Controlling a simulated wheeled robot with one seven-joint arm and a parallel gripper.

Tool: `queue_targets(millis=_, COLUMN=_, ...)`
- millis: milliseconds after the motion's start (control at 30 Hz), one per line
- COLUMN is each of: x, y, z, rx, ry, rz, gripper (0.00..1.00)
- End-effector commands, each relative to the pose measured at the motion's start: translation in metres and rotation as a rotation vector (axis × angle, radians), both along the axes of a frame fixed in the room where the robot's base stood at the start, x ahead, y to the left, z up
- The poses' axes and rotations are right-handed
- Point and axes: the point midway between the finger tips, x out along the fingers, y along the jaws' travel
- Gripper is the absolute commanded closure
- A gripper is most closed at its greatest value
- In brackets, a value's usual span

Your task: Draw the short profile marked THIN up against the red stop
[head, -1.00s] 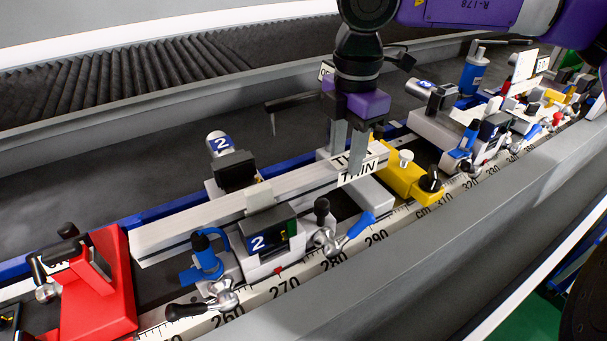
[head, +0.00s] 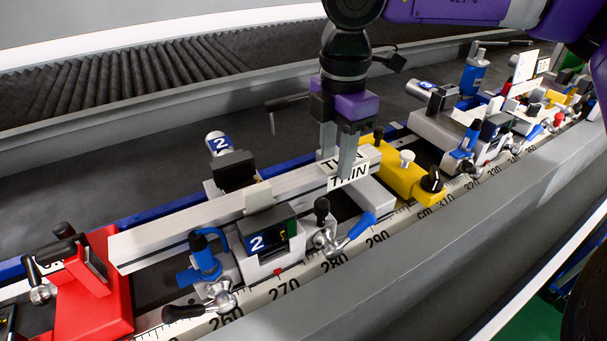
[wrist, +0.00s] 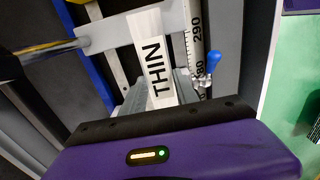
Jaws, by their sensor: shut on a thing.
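The short pale profile (head: 180,226) lies lengthwise through the clamp marked 2 (head: 266,238), with THIN labels near its right end. The wrist view shows its label end (wrist: 152,55). My gripper (head: 338,158) is shut on the profile at that labelled end, one finger on each side. The red stop (head: 98,305) stands at the lower left. The profile's left end now overlaps the edge of the red stop in the head view. I cannot tell whether they touch.
A blue clamp lever (head: 205,255) and a silver handle with blue grip (head: 345,235) stand on the front side. A yellow stop (head: 405,178) lies just right of the profile's labelled end. More fixtures fill the far right. A measuring scale (head: 290,285) runs along the front.

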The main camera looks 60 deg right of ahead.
Motion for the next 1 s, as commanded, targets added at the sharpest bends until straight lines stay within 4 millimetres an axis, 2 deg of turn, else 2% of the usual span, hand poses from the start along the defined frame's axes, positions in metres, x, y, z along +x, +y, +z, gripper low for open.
queue_targets(millis=1000, x=0.008, y=0.018, z=-0.002, rx=0.004, ry=0.000, rz=0.000, gripper=1.00)
